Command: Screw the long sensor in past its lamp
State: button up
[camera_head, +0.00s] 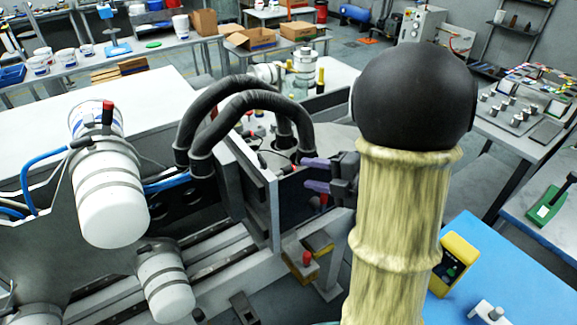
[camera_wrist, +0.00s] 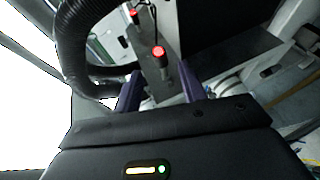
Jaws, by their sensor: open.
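In the wrist view, a dark, slim sensor (camera_wrist: 162,70) with a glowing red lamp (camera_wrist: 158,51) at its end stands beyond and between my fingers. A second red lamp (camera_wrist: 133,14) glows farther off at the top, with a thin dark cable nearby. I cannot tell which sensor is the long one, or how far either is screwed in. My gripper (camera_head: 306,174) has two purple fingers, apart, reaching left toward the machine's opening in the head view. The fingers also show in the wrist view (camera_wrist: 160,84), with no object clearly held between them.
Two thick black hoses (camera_head: 235,88) arch over the machine just left of my gripper; one also fills the wrist view's upper left. A grey upright plate (camera_head: 272,210) stands close by. White cylinders (camera_head: 110,195) lie at left. A yellow device (camera_head: 455,262) sits on a blue surface at right.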

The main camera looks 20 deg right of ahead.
aim_at(293, 170)
jog(key=p+x, duration=0.1)
jog(key=x, duration=0.6)
jog(key=shift+w+a, duration=0.1)
grip_shut()
